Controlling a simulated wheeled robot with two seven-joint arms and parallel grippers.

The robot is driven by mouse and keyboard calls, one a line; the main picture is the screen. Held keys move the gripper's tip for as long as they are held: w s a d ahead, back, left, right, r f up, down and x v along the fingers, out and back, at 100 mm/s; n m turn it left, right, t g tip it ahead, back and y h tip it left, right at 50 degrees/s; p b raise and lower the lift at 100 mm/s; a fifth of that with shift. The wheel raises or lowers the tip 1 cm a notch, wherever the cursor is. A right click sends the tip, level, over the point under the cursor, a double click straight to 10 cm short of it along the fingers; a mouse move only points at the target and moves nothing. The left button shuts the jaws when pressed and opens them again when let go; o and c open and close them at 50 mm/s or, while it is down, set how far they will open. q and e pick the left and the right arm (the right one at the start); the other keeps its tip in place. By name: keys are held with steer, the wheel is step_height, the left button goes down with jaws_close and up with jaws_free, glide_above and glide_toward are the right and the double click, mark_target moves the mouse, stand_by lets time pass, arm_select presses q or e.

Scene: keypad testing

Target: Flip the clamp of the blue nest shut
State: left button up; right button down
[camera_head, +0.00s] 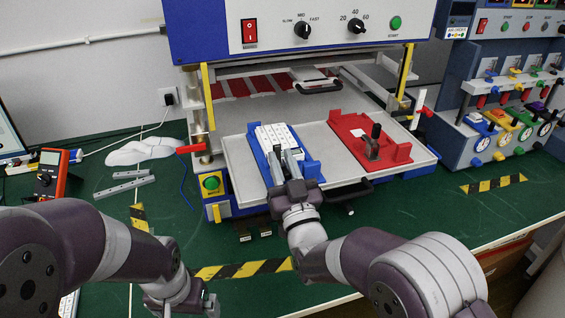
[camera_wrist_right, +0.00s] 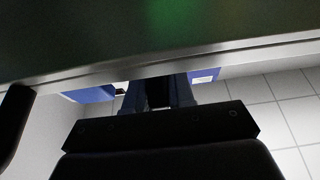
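The blue nest (camera_head: 257,160) sits on the left half of the light grey tray (camera_head: 231,150). A white keypad (camera_head: 276,138) lies in it. My right gripper (camera_head: 289,160) is at the near end of the blue nest, its fingers pointing away over it. It covers the nest's clamp, so I cannot make out the clamp's position. In the right wrist view, the two fingers (camera_wrist_right: 160,92) show a narrow dark gap; whether something is held there is unclear. My left gripper (camera_head: 185,302) is low at the bottom edge, partly cut off, away from the nest.
A red nest (camera_head: 345,127) with a black-handled clamp (camera_head: 375,138) stands right of the blue nest. The blue-and-white press (camera_head: 290,25) overhangs behind the tray. A multimeter (camera_head: 50,172) and metal bars (camera_head: 124,186) lie on the left. Green bench at right front is mostly clear.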

mark_target(276, 148)
steer(key=shift+r+p, duration=0.3)
steer(key=shift+p, duration=0.35)
steer(key=w+g+h+p, duration=0.1)
steer(key=g+p, duration=0.2)
steer(key=p, duration=0.3)
steer(key=w+r+g+h+p, duration=0.1)
steer(key=g+p, duration=0.2)
steer(key=p, duration=0.3)
steer(key=r+g+h+p, duration=0.1)
steer(key=g+p, duration=0.3)
steer(key=p, duration=0.2)
steer(key=shift+w+a, duration=0.4)
steer(key=g+p, duration=0.1)
steer(key=p, duration=0.4)
steer(key=w+g+h+p, duration=0.1)
steer(key=g+p, duration=0.1)
steer(key=p, duration=0.3)
steer(key=f+g+p, duration=0.1)
steer(key=p, duration=0.4)
steer(key=shift+w+a+g+h+p, duration=0.15)
steer(key=shift+a+g+h+p, duration=0.15)
steer(key=shift+h+p, duration=0.1)
steer(key=shift+f+g+p, duration=0.3)
steer(key=shift+f+p, duration=0.15)
steer(key=shift+p, duration=0.15)
steer(key=c, duration=1)
jaws_free()
steer(key=shift+w, duration=0.15)
steer(key=shift+c, duration=0.2)
